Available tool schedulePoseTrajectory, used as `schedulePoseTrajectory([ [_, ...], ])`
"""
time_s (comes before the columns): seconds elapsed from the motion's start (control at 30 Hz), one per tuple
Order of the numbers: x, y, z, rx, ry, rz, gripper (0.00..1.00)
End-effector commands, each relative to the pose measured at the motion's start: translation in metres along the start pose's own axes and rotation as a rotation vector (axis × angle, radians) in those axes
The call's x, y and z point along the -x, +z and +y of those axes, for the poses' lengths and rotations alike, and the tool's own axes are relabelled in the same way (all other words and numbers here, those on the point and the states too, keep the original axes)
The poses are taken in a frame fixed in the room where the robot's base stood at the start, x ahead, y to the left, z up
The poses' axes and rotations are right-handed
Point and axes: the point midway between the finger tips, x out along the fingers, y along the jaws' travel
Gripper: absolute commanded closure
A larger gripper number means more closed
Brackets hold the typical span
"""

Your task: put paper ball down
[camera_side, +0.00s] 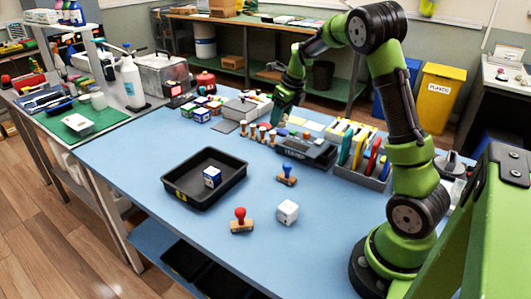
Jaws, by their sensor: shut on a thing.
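My gripper (278,119) is at the far part of the blue table, low beside a row of wooden-handled stamps. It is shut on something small. The arm and fingers hide most of what it holds, and I cannot make out its shape.
A black tray (187,200) holds a blue and white box (212,177). A red-knobbed stamp (240,221) and a blue-knobbed stamp (286,176) stand nearby. A rack of colored folders (361,150) is at the right. The front of the blue table (330,245) is clear.

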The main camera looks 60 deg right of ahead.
Motion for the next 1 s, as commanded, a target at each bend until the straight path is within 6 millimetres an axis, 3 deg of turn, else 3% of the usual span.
schedulePoseTrajectory([
  [0.1,0.009,-0.039,0.004,0.156,0.054,-0.001,0.74],
  [0.27,0.015,-0.084,0.016,0.401,0.130,-0.001,0.75],
  [0.6,0.021,-0.172,0.059,1.030,0.325,0.001,0.75],
  [0.8,0.018,-0.202,0.080,1.365,0.428,0.003,0.75],
  [1.0,0.010,-0.206,0.081,1.506,0.472,0.006,0.75],
])
